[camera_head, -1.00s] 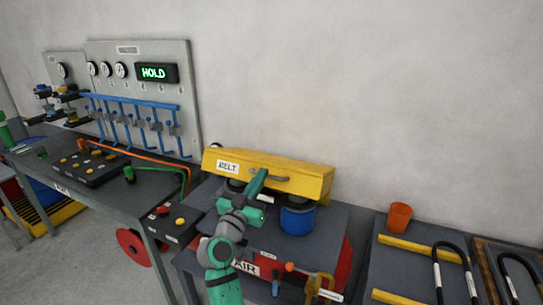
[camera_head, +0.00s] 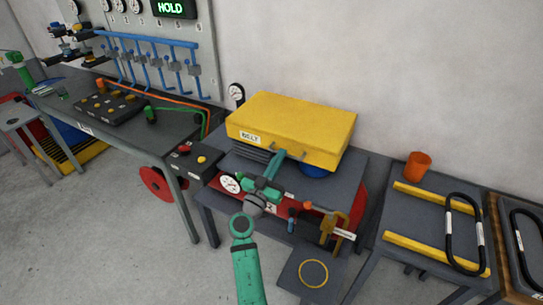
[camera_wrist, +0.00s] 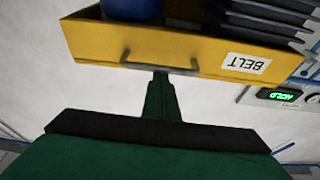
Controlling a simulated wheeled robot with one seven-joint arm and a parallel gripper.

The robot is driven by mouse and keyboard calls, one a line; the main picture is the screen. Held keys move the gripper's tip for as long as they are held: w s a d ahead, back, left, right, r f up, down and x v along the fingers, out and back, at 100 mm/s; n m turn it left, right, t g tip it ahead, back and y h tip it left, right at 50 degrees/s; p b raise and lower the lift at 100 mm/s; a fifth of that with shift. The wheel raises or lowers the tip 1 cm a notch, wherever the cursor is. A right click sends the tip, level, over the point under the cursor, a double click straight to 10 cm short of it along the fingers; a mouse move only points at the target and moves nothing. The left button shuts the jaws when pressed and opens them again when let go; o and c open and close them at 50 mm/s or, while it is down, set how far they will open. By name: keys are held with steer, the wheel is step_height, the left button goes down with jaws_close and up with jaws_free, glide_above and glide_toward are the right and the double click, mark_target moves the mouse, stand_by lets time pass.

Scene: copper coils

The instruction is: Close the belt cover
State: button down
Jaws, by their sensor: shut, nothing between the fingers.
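The yellow belt cover (camera_head: 292,125), marked BELT, lies over the machine, its broad top in view. Its grey handle (camera_head: 287,149) is on the front face. Part of a blue cylinder (camera_head: 315,171) and dark fins (camera_head: 252,152) show below the cover's lower edge. My gripper (camera_head: 279,156) is at the front of the cover by the handle. In the wrist view the cover (camera_wrist: 90,45) is upside down, and my gripper (camera_wrist: 158,78) is shut and empty beside the handle (camera_wrist: 160,66). I cannot tell whether it touches the handle.
A gauge (camera_head: 231,184), a red AIR tank partly hidden by my arm, and a brass-coloured clamp (camera_head: 334,228) are in front of the machine. A button box (camera_head: 191,160) is to the left. An orange cup (camera_head: 418,165) stands on the right table. The wall is close behind.

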steer(key=shift+d+f+g, duration=0.2)
steer(key=shift+f+g, duration=0.1)
steer(key=shift+f, duration=1.25)
step_height(320, 180, up, 6)
steer(key=s+a, duration=0.1)
steer(key=s, duration=0.1)
steer(key=s+a+f, duration=0.3)
steer(key=s+f, duration=0.2)
steer(key=f, duration=0.2)
steer(key=shift+a+f, duration=0.3)
steer(key=shift+a, duration=0.1)
